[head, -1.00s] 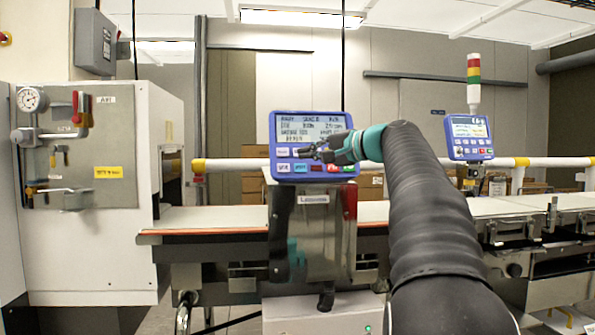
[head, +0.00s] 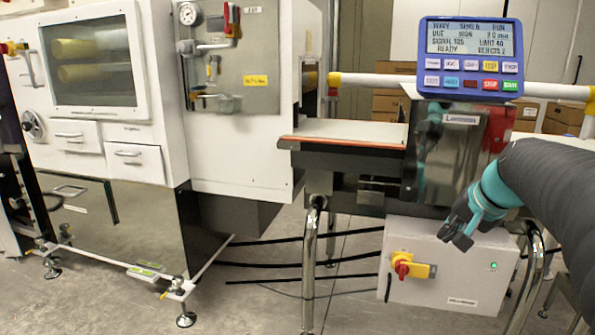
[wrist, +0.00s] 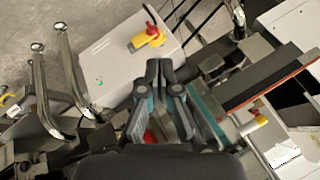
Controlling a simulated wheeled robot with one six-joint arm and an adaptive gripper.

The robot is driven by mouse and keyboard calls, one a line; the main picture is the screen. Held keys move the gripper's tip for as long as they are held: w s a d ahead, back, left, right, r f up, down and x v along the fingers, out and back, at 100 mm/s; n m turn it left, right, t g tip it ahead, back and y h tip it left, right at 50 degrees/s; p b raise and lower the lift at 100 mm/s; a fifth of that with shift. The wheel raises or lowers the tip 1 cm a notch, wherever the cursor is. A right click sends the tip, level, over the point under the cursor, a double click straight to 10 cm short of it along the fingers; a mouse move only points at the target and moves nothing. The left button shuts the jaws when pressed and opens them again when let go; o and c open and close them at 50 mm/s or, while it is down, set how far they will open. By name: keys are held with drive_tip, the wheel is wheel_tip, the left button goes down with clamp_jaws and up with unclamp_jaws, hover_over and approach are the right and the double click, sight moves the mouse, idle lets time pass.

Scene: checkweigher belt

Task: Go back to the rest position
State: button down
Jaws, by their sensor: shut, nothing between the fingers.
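My gripper (head: 455,232) hangs at the right of the head view, fingers pointing down and left. It is in front of the light grey cabinet (head: 440,285) under the checkweigher, to the right of the red and yellow switch (head: 403,267). In the wrist view my gripper (wrist: 160,68) has its fingers together with nothing between them. The cabinet (wrist: 120,75) and the switch (wrist: 149,36) lie beyond the fingertips. The gap between fingers and cabinet cannot be judged.
The blue control panel (head: 468,58) stands above the belt (head: 350,132) and the shiny metal housing (head: 440,165). Chrome legs (head: 312,265) stand below. A white machine (head: 100,100) with drawers and a window fills the left. Open floor (head: 260,300) shows between them.

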drive_tip(key=s+a+f+n, duration=0.3)
drive_tip(key=s+a+f, duration=0.2)
drive_tip(key=s, duration=0.6)
drive_tip(key=s+a+f+n+g+h, duration=0.1)
drive_tip(key=s+a+f+n, duration=0.3)
drive_tip(key=s+a, duration=0.5)
wheel_tip(320, 180, down, 2)
drive_tip(key=shift+s+a+f+n, duration=0.1)
drive_tip(key=shift+s+a+n, duration=0.15)
drive_tip(key=shift+s, duration=0.8)
